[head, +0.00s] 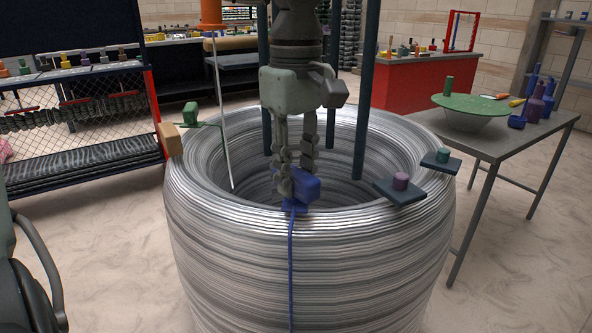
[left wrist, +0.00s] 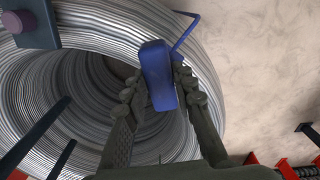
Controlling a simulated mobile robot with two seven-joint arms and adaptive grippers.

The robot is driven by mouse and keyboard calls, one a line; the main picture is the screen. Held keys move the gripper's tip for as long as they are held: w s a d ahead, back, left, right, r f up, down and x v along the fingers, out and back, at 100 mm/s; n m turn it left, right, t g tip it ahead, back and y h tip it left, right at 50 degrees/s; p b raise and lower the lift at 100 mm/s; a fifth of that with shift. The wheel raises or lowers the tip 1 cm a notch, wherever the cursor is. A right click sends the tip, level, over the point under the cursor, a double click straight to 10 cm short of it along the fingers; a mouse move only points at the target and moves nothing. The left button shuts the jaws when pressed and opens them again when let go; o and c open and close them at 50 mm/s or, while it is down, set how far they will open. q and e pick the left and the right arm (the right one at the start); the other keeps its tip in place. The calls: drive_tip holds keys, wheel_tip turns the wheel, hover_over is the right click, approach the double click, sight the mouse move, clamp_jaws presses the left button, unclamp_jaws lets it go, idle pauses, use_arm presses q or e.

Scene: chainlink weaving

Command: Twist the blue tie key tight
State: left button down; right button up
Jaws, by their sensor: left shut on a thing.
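The blue tie key (head: 306,187) is at the near rim of the large wire coil (head: 300,245), with a thin blue tie (head: 291,255) hanging from it down the coil's outer side. My left gripper (head: 294,178) comes down from above and is shut on the blue key, one finger on each side. In the left wrist view the key (left wrist: 158,75) sits between the two fingers (left wrist: 160,88), and the blue tie (left wrist: 185,35) bends away over the coil's rim (left wrist: 110,15). The fingers hide part of the key. My right gripper is not in view.
A purple knob (head: 400,181) and green knobs (head: 442,155) (head: 190,113) sit on plates around the rim, with a tan block (head: 170,139) at left. Dark posts (head: 365,90) stand inside the coil. A grey table (head: 500,135) is at right.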

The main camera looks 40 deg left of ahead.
sight(296, 172)
use_arm(q)
drive_tip(key=shift+m, duration=0.7)
drive_tip(key=c, duration=1.2)
unclamp_jaws()
wheel_tip(296, 172, up, 12)
drive_tip(key=shift+r, duration=0.1)
drive_tip(key=shift+s, duration=0.1)
